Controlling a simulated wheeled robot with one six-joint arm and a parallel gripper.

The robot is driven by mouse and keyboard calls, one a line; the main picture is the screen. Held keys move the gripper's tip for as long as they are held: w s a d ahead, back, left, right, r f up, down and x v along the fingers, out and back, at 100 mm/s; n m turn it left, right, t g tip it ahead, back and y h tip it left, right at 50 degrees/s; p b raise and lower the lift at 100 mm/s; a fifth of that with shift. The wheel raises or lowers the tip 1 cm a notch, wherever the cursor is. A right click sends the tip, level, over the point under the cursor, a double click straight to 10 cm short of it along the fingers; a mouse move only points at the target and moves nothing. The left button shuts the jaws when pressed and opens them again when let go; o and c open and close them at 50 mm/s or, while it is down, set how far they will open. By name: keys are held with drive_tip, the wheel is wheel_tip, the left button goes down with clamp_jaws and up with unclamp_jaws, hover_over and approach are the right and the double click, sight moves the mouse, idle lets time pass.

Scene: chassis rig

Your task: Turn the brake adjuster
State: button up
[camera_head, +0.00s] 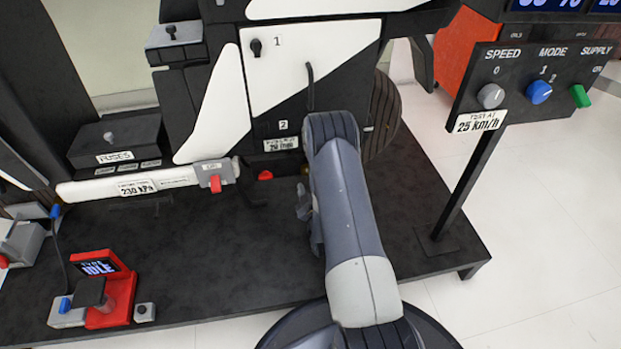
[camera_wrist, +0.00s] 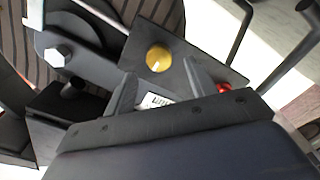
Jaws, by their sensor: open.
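A round gold knob (camera_wrist: 158,58), which looks like the brake adjuster, sits on a dark plate in the wrist view. My gripper (camera_wrist: 158,72) is open, with one finger to the left and one to the right below the knob. The knob appears between and beyond the fingertips; I cannot tell whether they touch it. In the head view, my arm covers most of that spot, and my gripper's tips are largely hidden behind it.
A red part (camera_wrist: 223,87) lies just right of the right finger. A hex bolt (camera_wrist: 57,55) and a dark wheel stand to the left.

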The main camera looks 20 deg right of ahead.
sight(307, 172)
drive_tip(key=shift+w+d+b, duration=0.2)
drive_tip(key=shift+w+d, duration=0.05)
drive_tip(key=shift+w, duration=0.7)
drive_tip(key=shift+w+d+b, duration=0.2)
drive_tip(key=shift+w, duration=0.75)
drive_tip(key=shift+c, duration=0.4)
drive_tip(key=c, duration=0.9)
